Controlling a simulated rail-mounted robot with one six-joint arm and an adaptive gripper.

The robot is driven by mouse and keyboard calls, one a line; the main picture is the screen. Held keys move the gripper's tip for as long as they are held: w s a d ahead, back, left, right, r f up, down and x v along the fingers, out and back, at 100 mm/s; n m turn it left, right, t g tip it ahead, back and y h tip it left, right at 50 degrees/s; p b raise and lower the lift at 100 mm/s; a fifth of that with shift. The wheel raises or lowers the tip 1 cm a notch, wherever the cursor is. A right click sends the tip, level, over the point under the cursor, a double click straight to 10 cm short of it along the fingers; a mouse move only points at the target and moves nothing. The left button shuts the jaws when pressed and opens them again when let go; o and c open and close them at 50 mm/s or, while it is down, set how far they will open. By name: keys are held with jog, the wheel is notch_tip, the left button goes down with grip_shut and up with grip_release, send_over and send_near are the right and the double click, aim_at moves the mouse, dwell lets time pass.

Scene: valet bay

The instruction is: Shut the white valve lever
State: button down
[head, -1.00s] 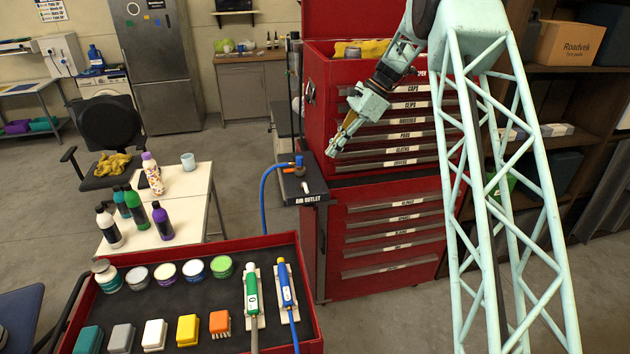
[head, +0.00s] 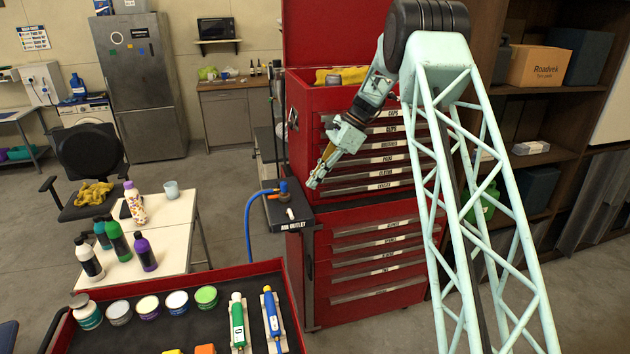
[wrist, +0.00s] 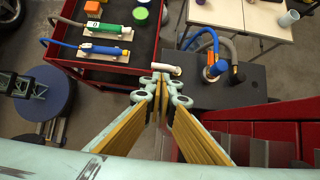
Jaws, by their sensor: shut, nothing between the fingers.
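The white valve lever (head: 291,213) lies on the black air outlet shelf (head: 272,214) beside the red cabinet. It also shows in the wrist view as a short white bar (wrist: 166,68) just beyond my fingertips. The orange and blue hose fitting (head: 283,188) stands behind the lever. My gripper (head: 314,181) is shut and empty, above and to the right of the lever in the head view. In the wrist view its fingertips (wrist: 161,80) meet just short of the lever. I cannot tell whether they touch it.
The red drawer cabinet (head: 365,225) stands right of the shelf. A blue hose (head: 248,222) curves down at the shelf's left. A white table (head: 165,240) stands to the left.

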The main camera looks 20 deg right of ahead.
aim_at(290, 214)
jog(key=x, duration=1.1)
jog(key=shift+a+f, duration=0.15)
jog(key=shift+f, duration=0.15)
dwell(0.4)
jog(key=shift+m, duration=0.3)
